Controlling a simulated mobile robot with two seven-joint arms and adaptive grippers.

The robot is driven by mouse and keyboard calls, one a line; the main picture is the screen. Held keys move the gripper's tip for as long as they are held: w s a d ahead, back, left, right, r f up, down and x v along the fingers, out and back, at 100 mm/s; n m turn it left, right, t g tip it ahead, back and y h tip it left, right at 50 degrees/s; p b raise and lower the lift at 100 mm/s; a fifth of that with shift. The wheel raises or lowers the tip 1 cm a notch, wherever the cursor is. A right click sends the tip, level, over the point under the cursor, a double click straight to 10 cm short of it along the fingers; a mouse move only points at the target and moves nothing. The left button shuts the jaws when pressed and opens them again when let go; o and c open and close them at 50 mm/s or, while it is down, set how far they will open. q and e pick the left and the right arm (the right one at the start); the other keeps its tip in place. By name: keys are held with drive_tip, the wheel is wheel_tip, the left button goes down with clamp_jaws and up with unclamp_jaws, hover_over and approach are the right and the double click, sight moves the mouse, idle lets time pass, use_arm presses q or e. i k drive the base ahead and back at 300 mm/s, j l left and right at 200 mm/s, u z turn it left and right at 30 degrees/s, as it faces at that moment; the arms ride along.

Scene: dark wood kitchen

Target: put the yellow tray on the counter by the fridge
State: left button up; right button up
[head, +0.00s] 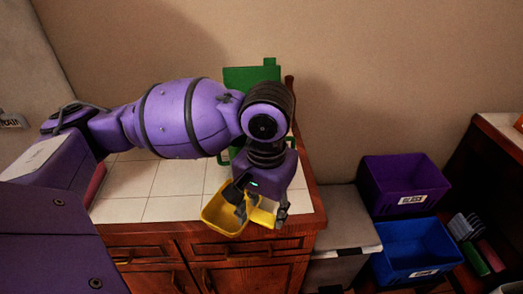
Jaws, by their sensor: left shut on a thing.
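The yellow tray (222,219) is near the middle of the head view, tilted, over the front edge of the white-tiled counter (180,179). My left gripper (260,208) is shut on the tray, with its dark fingers at the tray's right part. The gripper and wrist hide some of the tray. I cannot tell whether the tray touches the counter. My left arm covers the back of the counter. No fridge can be clearly made out. My right gripper is out of view.
A green board (245,78) stands at the back of the counter, partly behind my arm. To the right are a grey lidded bin (345,232), a purple bin (405,183) and a blue bin (413,247). The counter's tiles left of the tray look clear.

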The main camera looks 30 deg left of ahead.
sight(154, 178)
drive_tip(key=u, duration=0.45)
drive_tip(key=i+l+u, duration=0.1)
drive_tip(key=u, duration=0.25)
drive_tip(key=i+l+u, duration=0.15)
drive_tip(key=i+u, duration=0.25)
drive_tip(key=i+l, duration=0.15)
drive_tip(key=l, duration=0.05)
